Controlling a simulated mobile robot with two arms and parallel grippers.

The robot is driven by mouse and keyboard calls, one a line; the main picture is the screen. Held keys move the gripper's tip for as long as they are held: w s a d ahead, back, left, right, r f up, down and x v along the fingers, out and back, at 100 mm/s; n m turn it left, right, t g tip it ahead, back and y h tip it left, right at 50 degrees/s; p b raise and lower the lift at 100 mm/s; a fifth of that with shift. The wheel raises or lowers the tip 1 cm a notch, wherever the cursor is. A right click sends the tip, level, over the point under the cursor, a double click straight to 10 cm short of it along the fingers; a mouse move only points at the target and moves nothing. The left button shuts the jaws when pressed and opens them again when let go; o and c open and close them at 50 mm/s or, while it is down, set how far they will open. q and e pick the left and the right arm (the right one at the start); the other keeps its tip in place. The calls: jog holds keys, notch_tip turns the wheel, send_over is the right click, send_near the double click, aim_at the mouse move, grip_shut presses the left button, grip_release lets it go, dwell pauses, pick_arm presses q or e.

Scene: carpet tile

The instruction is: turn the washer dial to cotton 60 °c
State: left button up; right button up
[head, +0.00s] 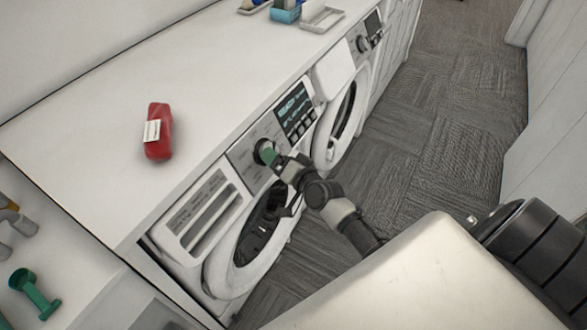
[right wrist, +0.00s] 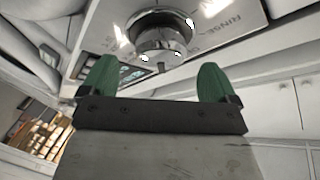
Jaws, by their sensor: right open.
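The washer dial (head: 261,146) is a round knob on the front panel of the nearer white washer (head: 192,235), left of its lit display (head: 295,110). In the right wrist view the dial (right wrist: 160,38) is a shiny chrome knob. Print around it includes the word RINSE; its pointer setting cannot be read. My right gripper (head: 270,156) is at the dial and partly covers it in the head view. In the right wrist view its two green fingers (right wrist: 157,72) are spread apart, with the dial ahead between them and nothing held. My left gripper is not in view.
A red packet (head: 158,131) lies on the white countertop (head: 90,130). A second washer (head: 340,110) stands beyond the first. A white tray (head: 322,18) and a blue box (head: 286,11) sit at the far end. A green object (head: 35,293) lies at lower left. Carpet (head: 430,120) is clear.

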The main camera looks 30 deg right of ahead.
jog(key=s+r, duration=0.1)
jog(key=s, duration=0.6)
jog(key=shift+s+d+b, duration=0.25)
jog(key=shift+d+b, duration=0.05)
jog(key=shift+d, duration=0.15)
jog(key=shift+f, duration=0.1)
jog(key=s+a+f+n+g+h, duration=0.15)
jog(key=s+f+g, duration=0.3)
jog(key=f, duration=0.85)
jog(key=s+f+n+g, duration=0.3)
jog(key=s+f, duration=0.3)
jog(key=f, duration=0.8)
jog(key=s+a+f+n+g, duration=0.1)
jog(key=s+f+n+g, duration=0.1)
jog(key=s+f, duration=0.3)
jog(key=s+a+f+n+g, duration=0.1)
jog(key=s+f, duration=0.5)
jog(key=s, duration=0.8)
jog(key=s+a+f+n+g, duration=0.2)
jog(key=s+f+n+g, duration=0.1)
jog(key=s, duration=0.7)
notch_tip(320, 180, down, 3)
jog(key=shift+r+g, duration=0.15)
jog(key=shift+g, duration=0.7)
